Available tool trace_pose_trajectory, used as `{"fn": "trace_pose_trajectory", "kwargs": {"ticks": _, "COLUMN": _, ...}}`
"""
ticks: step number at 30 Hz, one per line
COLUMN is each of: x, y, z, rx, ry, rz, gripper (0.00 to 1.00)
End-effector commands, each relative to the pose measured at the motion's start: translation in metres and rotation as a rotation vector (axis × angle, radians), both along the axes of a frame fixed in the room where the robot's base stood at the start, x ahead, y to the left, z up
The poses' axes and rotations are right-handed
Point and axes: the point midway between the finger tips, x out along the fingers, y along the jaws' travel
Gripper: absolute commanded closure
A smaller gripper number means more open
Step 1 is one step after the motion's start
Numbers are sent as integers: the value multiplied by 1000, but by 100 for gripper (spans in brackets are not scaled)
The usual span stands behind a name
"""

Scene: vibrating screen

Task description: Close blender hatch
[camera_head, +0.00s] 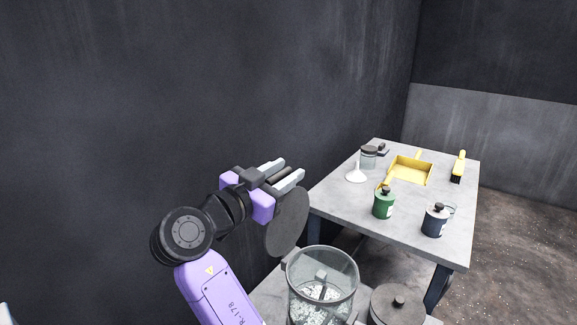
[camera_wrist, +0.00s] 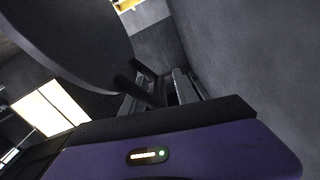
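The blender (camera_head: 320,285) is a clear round vessel with pale granular material inside, at the bottom centre of the head view. Its hatch, a dark grey round disc (camera_head: 288,224), stands raised and tilted on edge at the vessel's left rim, leaving the top open. In the wrist view the hatch (camera_wrist: 80,40) is large at the upper left. The fingers (camera_wrist: 165,85) also show apart in the wrist view. I cannot tell whether the gripper touches the hatch.
A dark lidded pot (camera_head: 398,306) stands right of the blender. A grey table (camera_head: 338,196) behind holds a green jar (camera_head: 384,204), a dark jar (camera_head: 435,221), a white funnel (camera_head: 356,174), a yellow dustpan (camera_head: 410,170) and a brush (camera_head: 458,167). A dark wall (camera_head: 150,110) runs behind my arm.

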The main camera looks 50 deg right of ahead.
Motion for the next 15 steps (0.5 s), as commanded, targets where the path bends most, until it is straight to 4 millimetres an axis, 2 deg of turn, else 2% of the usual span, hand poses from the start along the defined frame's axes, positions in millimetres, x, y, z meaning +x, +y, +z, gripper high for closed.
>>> {"fn": "trace_pose_trajectory", "kwargs": {"ticks": 6, "x": 0, "y": -14, "z": 0, "rx": -1, "ry": 0, "rz": 0, "gripper": 64}}
{"fn": "trace_pose_trajectory", "kwargs": {"ticks": 14, "x": 1, "y": -15, "z": 0, "rx": 0, "ry": 1, "rz": 1, "gripper": 64}}
{"fn": "trace_pose_trajectory", "kwargs": {"ticks": 15, "x": 1, "y": -15, "z": 0, "rx": 0, "ry": 1, "rz": 1, "gripper": 68}}
